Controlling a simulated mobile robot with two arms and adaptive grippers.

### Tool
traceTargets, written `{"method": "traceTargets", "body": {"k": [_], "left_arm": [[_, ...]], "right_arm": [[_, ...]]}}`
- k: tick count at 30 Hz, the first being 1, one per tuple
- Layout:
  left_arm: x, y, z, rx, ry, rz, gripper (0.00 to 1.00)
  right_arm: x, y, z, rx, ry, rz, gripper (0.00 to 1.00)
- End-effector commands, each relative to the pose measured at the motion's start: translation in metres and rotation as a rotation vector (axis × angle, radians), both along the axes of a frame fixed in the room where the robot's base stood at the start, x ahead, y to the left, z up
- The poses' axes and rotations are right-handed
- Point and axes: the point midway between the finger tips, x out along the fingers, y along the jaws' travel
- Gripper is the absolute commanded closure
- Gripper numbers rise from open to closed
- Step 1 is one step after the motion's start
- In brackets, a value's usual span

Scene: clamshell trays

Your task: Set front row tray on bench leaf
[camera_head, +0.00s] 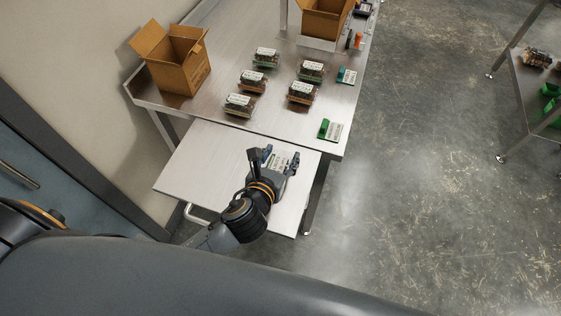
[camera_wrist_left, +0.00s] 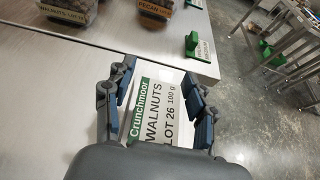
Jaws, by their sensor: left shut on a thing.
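My left gripper (camera_head: 279,160) is over the bench leaf (camera_head: 208,160), the pale lower panel in front of the bench. It is shut on a clear clamshell tray with a white and green label reading Walnuts, Lot 26, 100 g; the held tray (camera_wrist_left: 160,112) sits between both fingers in the left wrist view. In the head view the held tray (camera_head: 282,163) is partly hidden by the fingers. I cannot tell whether it touches the leaf. My right gripper is not in view.
Several more trays stand in rows on the bench (camera_head: 215,118), the nearest being a walnuts tray (camera_head: 240,103) and a pecan tray (camera_head: 301,91). A green holder (camera_head: 324,128) with a card is near the bench's right corner. An open carton (camera_head: 175,62) stands left. The leaf's left side is clear.

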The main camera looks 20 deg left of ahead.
Motion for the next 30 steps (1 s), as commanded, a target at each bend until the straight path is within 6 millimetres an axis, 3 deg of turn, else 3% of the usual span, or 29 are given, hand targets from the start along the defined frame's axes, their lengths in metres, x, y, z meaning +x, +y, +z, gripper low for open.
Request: {"method": "traceTargets", "body": {"k": [3, 6, 17, 18, 20, 30], "left_arm": [[-0.001, 0.000, -0.021, 0.000, 0.006, 0.001, 0.78], [-0.001, 0.000, -0.030, 0.001, 0.004, 0.000, 0.78], [0.000, 0.000, -0.033, 0.002, 0.003, -0.001, 0.78], [-0.001, 0.000, -0.033, 0.001, 0.003, 0.000, 0.36], [-0.001, 0.000, -0.033, 0.001, 0.003, 0.000, 0.24], [0.000, 0.000, -0.031, 0.001, 0.002, 0.000, 0.22]], "right_arm": [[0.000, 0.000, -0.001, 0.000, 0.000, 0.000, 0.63], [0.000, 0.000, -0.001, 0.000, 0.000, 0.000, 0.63], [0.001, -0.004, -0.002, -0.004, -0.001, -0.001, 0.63], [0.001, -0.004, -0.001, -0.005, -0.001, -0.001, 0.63], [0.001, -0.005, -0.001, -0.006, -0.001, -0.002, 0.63], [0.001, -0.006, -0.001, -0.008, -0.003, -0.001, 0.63]]}}
